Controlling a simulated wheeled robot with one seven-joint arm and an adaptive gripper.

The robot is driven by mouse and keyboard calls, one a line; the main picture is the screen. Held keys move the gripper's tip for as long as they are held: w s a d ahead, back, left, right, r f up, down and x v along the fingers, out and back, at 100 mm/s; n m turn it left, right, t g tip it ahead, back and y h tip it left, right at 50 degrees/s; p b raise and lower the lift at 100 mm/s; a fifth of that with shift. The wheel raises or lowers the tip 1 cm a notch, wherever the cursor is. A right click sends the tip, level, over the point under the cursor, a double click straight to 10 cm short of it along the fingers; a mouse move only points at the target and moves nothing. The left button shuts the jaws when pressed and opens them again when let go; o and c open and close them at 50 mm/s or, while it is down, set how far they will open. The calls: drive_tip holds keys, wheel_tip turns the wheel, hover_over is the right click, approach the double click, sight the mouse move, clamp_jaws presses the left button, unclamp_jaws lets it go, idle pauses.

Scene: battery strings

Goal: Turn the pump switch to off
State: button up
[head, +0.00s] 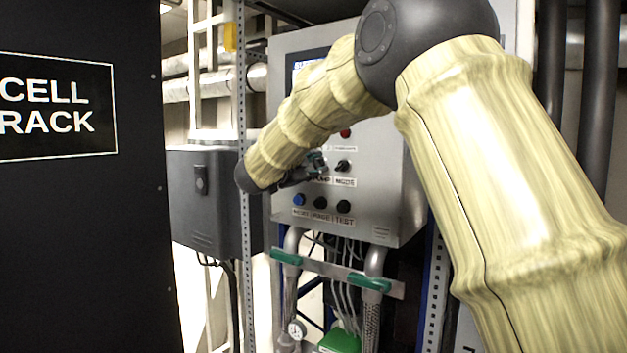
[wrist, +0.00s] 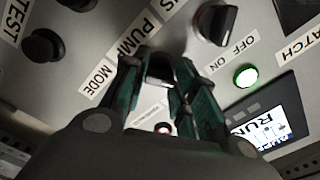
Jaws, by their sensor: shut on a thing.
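The grey control panel (head: 372,213) hangs on the rack in the head view. My gripper (head: 314,166) reaches its face at the PUMP label (head: 322,180), left of the MODE knob (head: 343,166). In the wrist view the green-padded fingers of my gripper (wrist: 161,64) are shut on the dark pump switch (wrist: 160,74), one finger on each side. The PUMP label (wrist: 131,40) lies beside it. In the head view the fingers hide the switch. Its exact turn angle is hard to tell.
Another black knob (wrist: 216,22) sits near OFF and ON marks, beside a lit green lamp (wrist: 246,76) and a screen reading RUN (wrist: 268,127). Below the fingers is a row of buttons, one blue (head: 299,199). A dark cell rack (head: 80,230) stands at left.

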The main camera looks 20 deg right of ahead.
drive_tip(key=m+b, duration=0.2)
drive_tip(key=b, duration=0.2)
drive_tip(key=m+b, duration=0.3)
drive_tip(key=b, duration=0.2)
drive_tip(key=shift+f+m, duration=0.2)
drive_tip(key=shift+m, duration=0.1)
drive_tip(key=shift+r+b, duration=0.15)
drive_tip(key=shift+b, duration=0.3)
drive_tip(key=o, duration=1)
drive_tip(key=shift+o, duration=0.2)
drive_tip(key=v, duration=1.2)
